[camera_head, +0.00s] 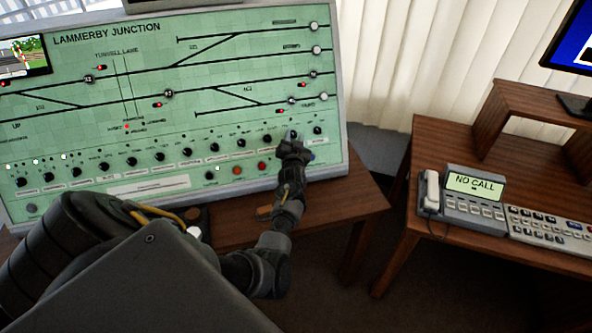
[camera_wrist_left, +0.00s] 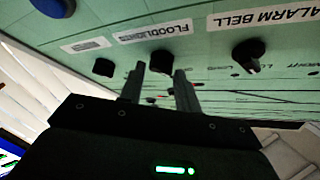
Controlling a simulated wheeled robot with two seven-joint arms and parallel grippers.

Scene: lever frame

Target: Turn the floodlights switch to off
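The floodlights switch is a dark round knob (camera_wrist_left: 161,62) beside its white FLOODLIGHTS label (camera_wrist_left: 152,34) on the green panel. My left gripper (camera_wrist_left: 159,82) has its two fingers apart, one on each side of this knob, with the tips close to the panel. I cannot tell whether either finger touches it. The knob's pointer is not clear. In the head view, my left gripper (camera_head: 291,147) is at the lower right of the panel (camera_head: 120,75), over the row of knobs, hiding part of it. My right gripper is not in view.
The ALARM BELL knob (camera_wrist_left: 247,55) and another dark knob (camera_wrist_left: 104,67) flank the floodlights knob. A blue button (camera_head: 311,155) and a red button (camera_head: 262,166) are near the gripper. A desk (camera_head: 440,145) with a phone (camera_head: 432,190) stands to the right.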

